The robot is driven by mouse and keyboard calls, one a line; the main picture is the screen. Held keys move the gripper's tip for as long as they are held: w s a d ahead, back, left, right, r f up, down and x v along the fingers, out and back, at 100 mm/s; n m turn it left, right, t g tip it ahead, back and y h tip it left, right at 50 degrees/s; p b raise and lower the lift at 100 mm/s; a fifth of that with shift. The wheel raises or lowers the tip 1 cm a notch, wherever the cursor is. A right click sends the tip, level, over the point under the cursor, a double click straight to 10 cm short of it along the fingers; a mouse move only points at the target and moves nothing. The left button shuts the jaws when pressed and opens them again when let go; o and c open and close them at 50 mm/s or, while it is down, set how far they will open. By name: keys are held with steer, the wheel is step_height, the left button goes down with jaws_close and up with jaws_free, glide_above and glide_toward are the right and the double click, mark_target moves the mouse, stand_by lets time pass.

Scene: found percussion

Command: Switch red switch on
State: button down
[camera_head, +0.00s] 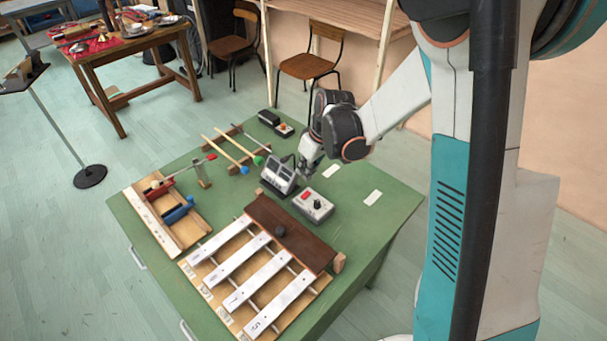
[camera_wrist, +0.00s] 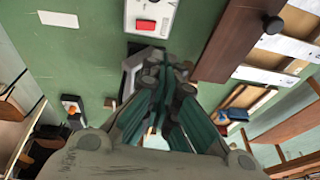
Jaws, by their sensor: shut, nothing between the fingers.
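The red switch (camera_head: 307,195) sits on top of a small light grey box (camera_head: 318,212) with a dark knob, on the green table. In the wrist view the red switch (camera_wrist: 146,25) is near the top, on its pale box (camera_wrist: 165,8). My gripper (camera_head: 304,172) is shut and empty, pointing down just behind the box and beside a grey metering device (camera_head: 279,175). In the wrist view my gripper (camera_wrist: 168,78) is below the red switch in the picture and apart from it. The switch's exact tilt is too small to tell.
A xylophone with metal bars (camera_head: 245,268) and a brown board (camera_head: 290,233) lies in front. A wooden tray (camera_head: 183,236) is at left, mallets (camera_head: 232,150) behind. A box with an orange button (camera_head: 283,129) is at the back.

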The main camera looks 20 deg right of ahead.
steer(key=shift+a+v, duration=0.2)
steer(key=shift+v, duration=0.95)
steer(key=shift+d, duration=0.1)
steer(key=shift+w+d+r+t+h+b, duration=0.2)
steer(key=shift+d+r+t+h+b, duration=0.2)
steer(key=shift+h, duration=0.3)
